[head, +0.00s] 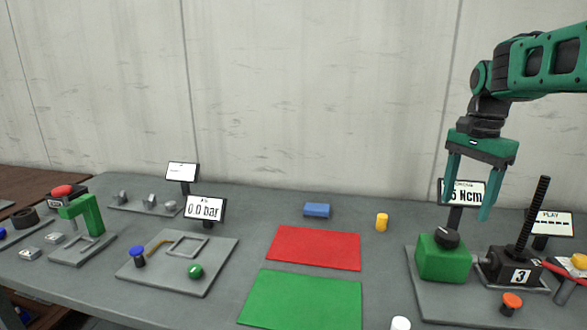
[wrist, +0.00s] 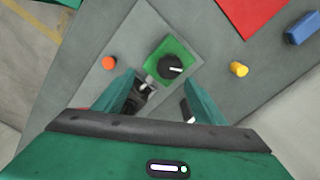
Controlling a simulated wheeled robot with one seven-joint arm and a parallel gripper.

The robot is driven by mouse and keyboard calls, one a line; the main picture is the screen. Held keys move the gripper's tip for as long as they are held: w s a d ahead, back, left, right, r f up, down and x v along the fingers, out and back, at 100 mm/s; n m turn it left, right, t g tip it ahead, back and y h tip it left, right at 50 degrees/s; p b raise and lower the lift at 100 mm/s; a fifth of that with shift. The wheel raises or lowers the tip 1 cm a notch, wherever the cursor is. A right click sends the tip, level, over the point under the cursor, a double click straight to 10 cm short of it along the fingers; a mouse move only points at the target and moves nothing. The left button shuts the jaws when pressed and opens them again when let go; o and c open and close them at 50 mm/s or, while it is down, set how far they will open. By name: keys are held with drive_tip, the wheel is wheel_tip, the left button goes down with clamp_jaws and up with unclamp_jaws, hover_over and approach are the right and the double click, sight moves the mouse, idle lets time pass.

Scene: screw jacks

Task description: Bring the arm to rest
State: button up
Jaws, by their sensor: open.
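My gripper (head: 468,200) is green and black and hangs from the arm at the right of the head view. Its two fingers point down, apart, with nothing between them. It is in the air above the screw jack station. The green block with a black knob (head: 442,257) is below it, and the black jack body marked 3 (head: 513,268) with its upright threaded spindle (head: 532,216) is just right of it. In the wrist view the green block (wrist: 185,52) shows beyond the fingers, and the jack is partly hidden by the left finger.
An orange button (head: 511,301) is in front of the jack. A yellow cylinder (head: 382,222), a blue block (head: 317,210), a red mat (head: 315,248) and a green mat (head: 300,300) lie mid-table. A gauge station (head: 178,262) is left. Displays (head: 550,223) stand at the back.

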drive_tip(key=s+f+n, duration=0.2)
drive_tip(key=s+f, duration=0.3)
drive_tip(key=s, duration=0.3)
drive_tip(key=s+a+f+n, duration=0.1)
drive_tip(key=s+f+n, duration=0.2)
drive_tip(key=s, duration=0.6)
drive_tip(key=s+a+f+n, duration=0.1)
drive_tip(key=s+f+n, duration=0.2)
drive_tip(key=s+f, duration=0.3)
drive_tip(key=shift+s+f, duration=0.15)
drive_tip(key=shift+s, duration=0.55)
drive_tip(key=shift+s+f, duration=0.15)
drive_tip(key=shift+s, duration=0.55)
drive_tip(key=shift+w+f, duration=0.3)
drive_tip(key=shift+w, duration=0.5)
drive_tip(key=shift+s+r, duration=0.1)
drive_tip(key=shift+s, duration=0.05)
